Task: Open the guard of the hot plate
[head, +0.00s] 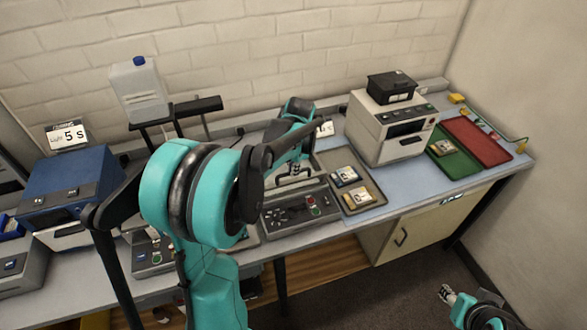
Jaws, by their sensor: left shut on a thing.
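The hot plate (285,217) is a low grey unit at the middle of the bench, with a control panel, a dial and red and green buttons on its front. My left gripper (294,171) is over the back part of the hot plate, shut on what appears to be the guard's handle. The guard itself is mostly hidden, and I cannot tell how far it is raised. My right gripper (446,294) is low at the lower right, away from the bench, with its fingers too small to read.
A grey tray (376,190) with small parts sits right of the hot plate. Beyond it stand a white machine (375,137), a green tray (468,165) and a red tray (483,150). A blue machine (75,183) and a white jug (140,90) are at left.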

